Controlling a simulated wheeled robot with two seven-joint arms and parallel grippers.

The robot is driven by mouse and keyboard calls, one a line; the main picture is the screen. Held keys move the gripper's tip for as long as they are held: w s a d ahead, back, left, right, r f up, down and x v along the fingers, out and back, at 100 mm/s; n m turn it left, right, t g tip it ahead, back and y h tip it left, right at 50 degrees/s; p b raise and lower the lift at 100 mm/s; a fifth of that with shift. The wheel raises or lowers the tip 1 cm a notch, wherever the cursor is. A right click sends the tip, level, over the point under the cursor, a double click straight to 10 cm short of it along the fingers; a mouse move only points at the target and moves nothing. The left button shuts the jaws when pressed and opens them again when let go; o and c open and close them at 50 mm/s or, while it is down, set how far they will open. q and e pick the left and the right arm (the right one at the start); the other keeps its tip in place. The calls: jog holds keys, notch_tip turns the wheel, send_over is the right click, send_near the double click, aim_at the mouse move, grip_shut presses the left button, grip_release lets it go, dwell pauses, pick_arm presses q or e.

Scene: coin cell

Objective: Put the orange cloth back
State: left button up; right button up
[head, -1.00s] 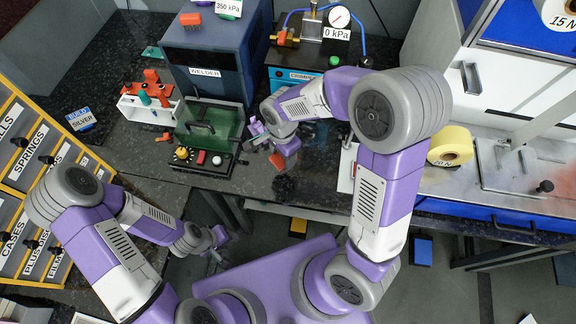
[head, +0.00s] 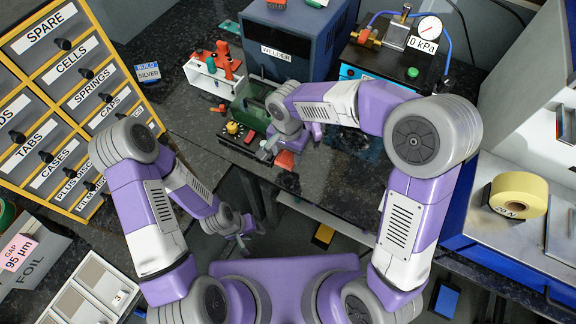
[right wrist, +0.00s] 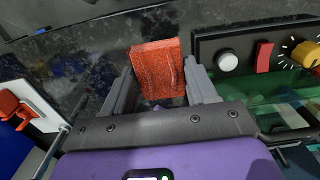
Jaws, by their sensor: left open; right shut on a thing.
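The orange cloth (head: 285,159) is a small, flat, folded-looking piece in my right gripper (head: 272,148), at the front edge of the dark bench, just right of the welder's control panel. In the right wrist view the cloth (right wrist: 158,70) stands between the two fingers of my right gripper (right wrist: 159,84), which is shut on it. Whether the cloth touches the bench I cannot tell. My left gripper (head: 247,238) is open and empty, low in front of the bench, away from the cloth.
The welder (head: 290,45) stands behind, with its control panel (head: 241,133) near the cloth. A white rack (head: 208,82) with orange-handled items is at left. Labelled drawers (head: 60,100) fill the far left. A gauge unit (head: 395,50) and yellow tape roll (head: 518,194) are right.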

aim_at(288, 163)
notch_tip(288, 163, down, 6)
jog(key=shift+f+b, duration=0.25)
jog(key=shift+b, duration=0.65)
jog(key=shift+r, duration=0.1)
jog(key=shift+f, duration=0.25)
jog(key=o, duration=1)
jog(key=shift+r, duration=0.1)
jog(key=shift+r, duration=0.1)
jog(key=shift+r, duration=0.25)
notch_tip(288, 163, up, 12)
jog(key=p, duration=0.3)
jog(key=shift+f+p, duration=0.15)
jog(key=shift+p, duration=0.2)
